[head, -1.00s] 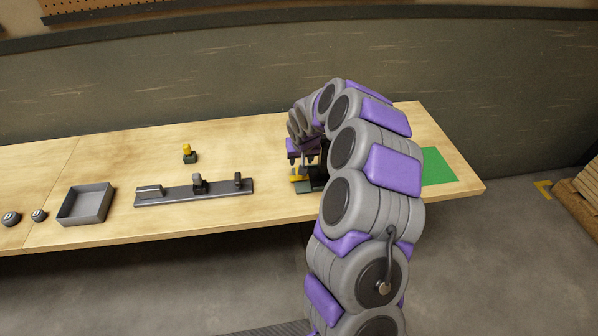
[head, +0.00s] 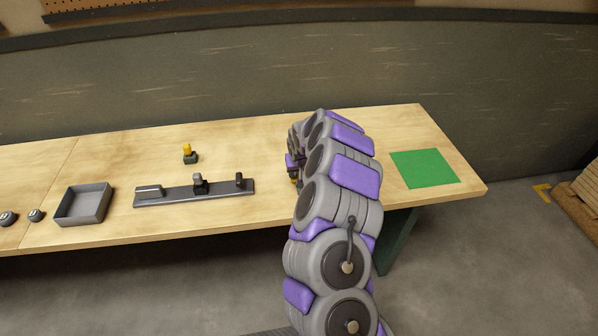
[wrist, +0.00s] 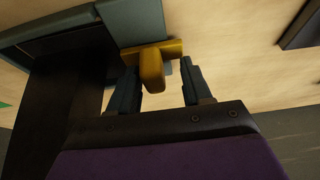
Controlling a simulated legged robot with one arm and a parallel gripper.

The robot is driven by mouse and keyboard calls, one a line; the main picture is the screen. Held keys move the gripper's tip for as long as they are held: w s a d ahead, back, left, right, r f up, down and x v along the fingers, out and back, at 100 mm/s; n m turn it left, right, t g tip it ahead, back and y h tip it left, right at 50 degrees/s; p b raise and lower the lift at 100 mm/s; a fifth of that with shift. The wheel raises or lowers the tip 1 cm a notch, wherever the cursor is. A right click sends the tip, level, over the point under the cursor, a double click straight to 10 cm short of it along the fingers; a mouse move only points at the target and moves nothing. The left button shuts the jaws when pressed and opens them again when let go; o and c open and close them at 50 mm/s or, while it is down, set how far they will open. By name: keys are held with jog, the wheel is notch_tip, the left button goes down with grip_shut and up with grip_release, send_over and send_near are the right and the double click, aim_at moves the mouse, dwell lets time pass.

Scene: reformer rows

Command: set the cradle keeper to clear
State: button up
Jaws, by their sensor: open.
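In the wrist view a yellow T-shaped piece (wrist: 152,72), which looks like the keeper, sits against a grey-green block (wrist: 137,20), likely part of the cradle. My gripper (wrist: 159,66) is open, with one dark finger on each side of the yellow stem. Gaps show between the stem and both fingers. In the head view my gripper (head: 291,163) is low over the table and partly hidden by my arm. Only a scrap of yellow (head: 294,181) shows below it; the rest of the cradle is hidden there. I cannot read any keeper setting.
A dark rail with fittings (head: 218,191), a grey tray (head: 83,204) and two round dark pieces (head: 35,215) lie to the left. A small yellow-topped piece (head: 188,153) stands behind the rail. A green mat (head: 424,168) lies at the right. The table between arm and mat is clear.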

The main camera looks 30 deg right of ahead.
jog(key=shift+d, duration=0.5)
jog(key=c, duration=0.5)
jog(key=shift+a, duration=0.15)
grip_shut()
jog(key=shift+a, duration=0.1)
jog(key=shift+w+a+r+p, duration=0.1)
jog(key=shift+w+a+p, duration=0.05)
jog(key=shift+a+p, duration=0.25)
jog(key=shift+w+a+p, duration=0.2)
jog(key=shift+a+p, duration=0.1)
jog(key=shift+a, duration=0.4)
jog(key=shift+o, duration=1.1)
grip_release()
jog(key=shift+o, duration=1.4)
jog(key=shift+a, duration=0.2)
